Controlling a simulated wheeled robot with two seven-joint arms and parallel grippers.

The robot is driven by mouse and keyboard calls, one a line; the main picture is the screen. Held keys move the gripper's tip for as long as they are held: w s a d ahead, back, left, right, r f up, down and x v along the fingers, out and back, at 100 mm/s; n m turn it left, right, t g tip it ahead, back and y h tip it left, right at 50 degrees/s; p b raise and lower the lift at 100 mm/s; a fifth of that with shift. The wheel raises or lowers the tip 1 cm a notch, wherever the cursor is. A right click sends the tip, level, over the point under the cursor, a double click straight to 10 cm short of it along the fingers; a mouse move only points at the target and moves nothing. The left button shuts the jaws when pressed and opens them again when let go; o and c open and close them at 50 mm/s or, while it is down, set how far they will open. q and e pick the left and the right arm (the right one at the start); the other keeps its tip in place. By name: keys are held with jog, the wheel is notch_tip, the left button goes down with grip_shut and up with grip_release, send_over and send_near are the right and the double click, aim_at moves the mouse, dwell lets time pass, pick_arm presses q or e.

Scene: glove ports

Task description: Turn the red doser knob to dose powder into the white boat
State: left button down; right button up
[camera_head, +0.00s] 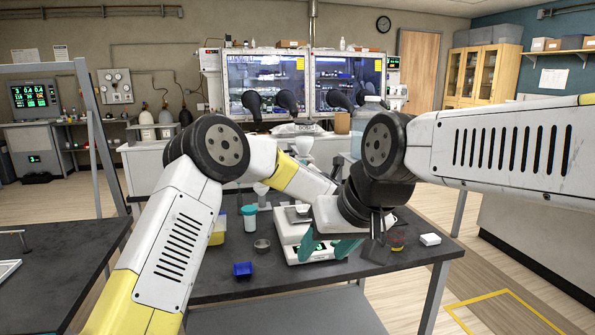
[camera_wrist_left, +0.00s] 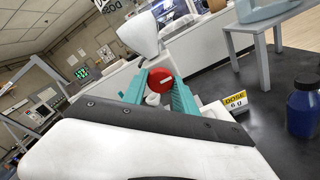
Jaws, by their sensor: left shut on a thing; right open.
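The red doser knob (camera_wrist_left: 161,80) shows in the left wrist view, between the teal fingers of my left gripper (camera_wrist_left: 158,92), which is shut on it. A white hopper-like part (camera_wrist_left: 145,35) rises behind the knob. A small white dish, likely the boat (camera_head: 302,209), shows on the balance, partly hidden by the right gripper.
A yellow "DOSE 6 U" sign (camera_wrist_left: 236,101) and a dark blue bottle (camera_wrist_left: 302,108) show in the left wrist view.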

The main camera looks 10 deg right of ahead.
pick_arm(q)
jog(key=shift+d+r+m, duration=0.1)
jog(key=shift+m, duration=7.6)
jog(key=c, duration=1)
grip_release()
jog(key=shift+s, duration=0.15)
jog(key=s, duration=0.7)
jog(key=shift+s+d, duration=0.1)
jog(key=shift+s, duration=0.2)
